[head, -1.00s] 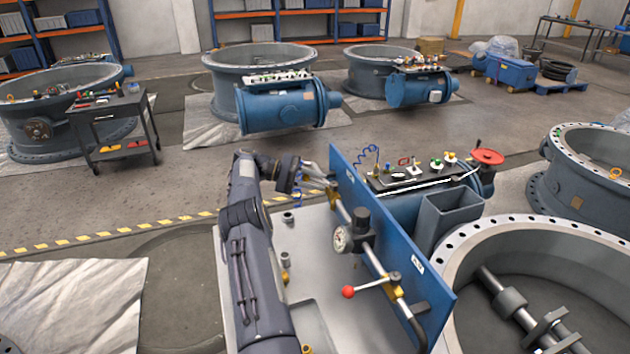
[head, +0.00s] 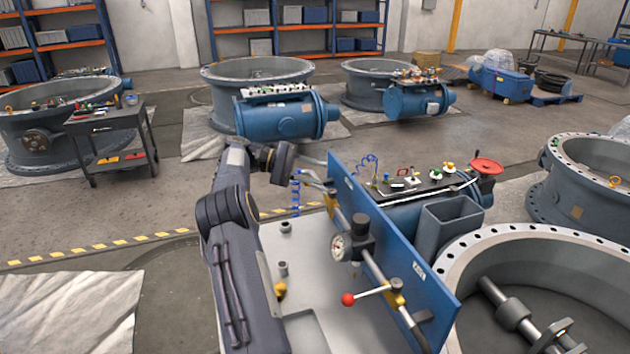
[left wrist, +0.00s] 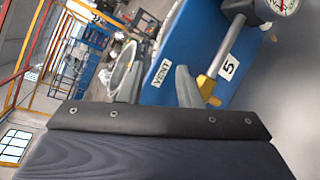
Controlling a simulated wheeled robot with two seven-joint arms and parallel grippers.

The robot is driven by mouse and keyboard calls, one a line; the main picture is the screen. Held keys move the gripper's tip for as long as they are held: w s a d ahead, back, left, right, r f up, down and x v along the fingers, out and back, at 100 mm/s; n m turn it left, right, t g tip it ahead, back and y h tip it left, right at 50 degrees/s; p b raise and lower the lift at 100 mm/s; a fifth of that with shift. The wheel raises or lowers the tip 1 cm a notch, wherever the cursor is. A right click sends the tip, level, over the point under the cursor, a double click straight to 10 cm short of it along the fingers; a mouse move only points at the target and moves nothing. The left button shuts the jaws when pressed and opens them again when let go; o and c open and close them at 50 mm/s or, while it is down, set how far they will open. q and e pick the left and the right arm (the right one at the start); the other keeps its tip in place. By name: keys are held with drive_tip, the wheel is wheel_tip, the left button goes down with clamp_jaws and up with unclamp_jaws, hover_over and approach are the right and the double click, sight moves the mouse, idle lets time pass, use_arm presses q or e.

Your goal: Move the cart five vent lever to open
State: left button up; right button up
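The blue panel (head: 392,250) of the cart stands upright, with a pipe, a gauge (head: 340,247) and a red-ball lever (head: 348,299) on its near face. The left wrist view shows a VENT label (left wrist: 164,71) and a 5 label (left wrist: 229,67) on the panel. A yellow valve part (head: 332,203) sits at the panel's far end; it also seems to show in the left wrist view (left wrist: 206,86). My left gripper (head: 312,179) is beside that end, its fingers apart in the left wrist view (left wrist: 156,88). The vent lever cannot be clearly made out. My right gripper is out of view.
The cart's pale top (head: 310,245) carries small fittings. A grey open box (head: 447,222) and a blue cylinder with a red handwheel (head: 487,166) stand behind the panel. A large flanged ring (head: 540,240) is at right.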

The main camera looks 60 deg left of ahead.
use_arm(q)
drive_tip(key=s+d+r+b, duration=0.3)
drive_tip(key=s+d+r, duration=0.2)
drive_tip(key=d, duration=0.4)
drive_tip(key=shift+s+r, duration=0.4)
drive_tip(key=shift+c, duration=0.2)
